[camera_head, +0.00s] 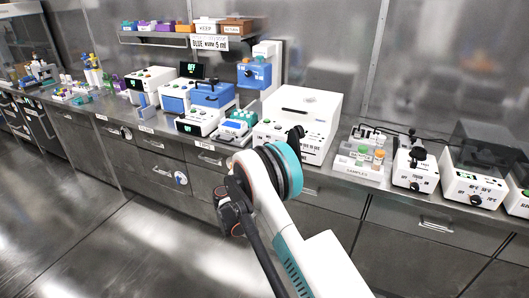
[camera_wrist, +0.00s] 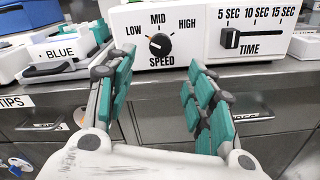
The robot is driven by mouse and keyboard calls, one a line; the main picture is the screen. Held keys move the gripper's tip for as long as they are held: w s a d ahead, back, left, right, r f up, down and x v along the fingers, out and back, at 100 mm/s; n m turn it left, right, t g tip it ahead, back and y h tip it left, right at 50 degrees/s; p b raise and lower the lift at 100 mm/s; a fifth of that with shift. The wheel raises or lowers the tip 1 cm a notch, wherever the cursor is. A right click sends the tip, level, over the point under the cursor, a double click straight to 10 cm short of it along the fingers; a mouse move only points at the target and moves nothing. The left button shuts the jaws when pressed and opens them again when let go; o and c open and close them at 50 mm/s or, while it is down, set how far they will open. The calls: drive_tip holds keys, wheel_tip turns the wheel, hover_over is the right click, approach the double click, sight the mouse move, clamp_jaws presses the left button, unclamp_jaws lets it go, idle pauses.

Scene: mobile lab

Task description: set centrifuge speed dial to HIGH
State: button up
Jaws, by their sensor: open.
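The white centrifuge (camera_head: 308,108) stands on the bench right of centre in the head view. Its front panel fills the top of the wrist view (camera_wrist: 200,60). The black SPEED dial (camera_wrist: 160,45) has LOW at its left, MID above and HIGH at its right. Its orange mark points up and left, toward LOW. My gripper (camera_wrist: 157,66) is open and empty, its teal-padded fingers spread to either side of and below the dial, with no contact visible. In the head view my arm covers part of the centrifuge's front.
A black TIME slider (camera_wrist: 230,38) sits on the panel right of the dial, at its 5 SEC end. A BLUE-labelled holder (camera_wrist: 65,52) is close to the left finger. The samples rack (camera_head: 358,160) stands right of the centrifuge. The bench edge and drawers lie below.

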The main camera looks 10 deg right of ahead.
drive_tip(key=b+x, duration=0.2)
drive_tip(key=x, duration=0.8)
drive_tip(key=shift+b, duration=0.35)
drive_tip(key=c, duration=1.1)
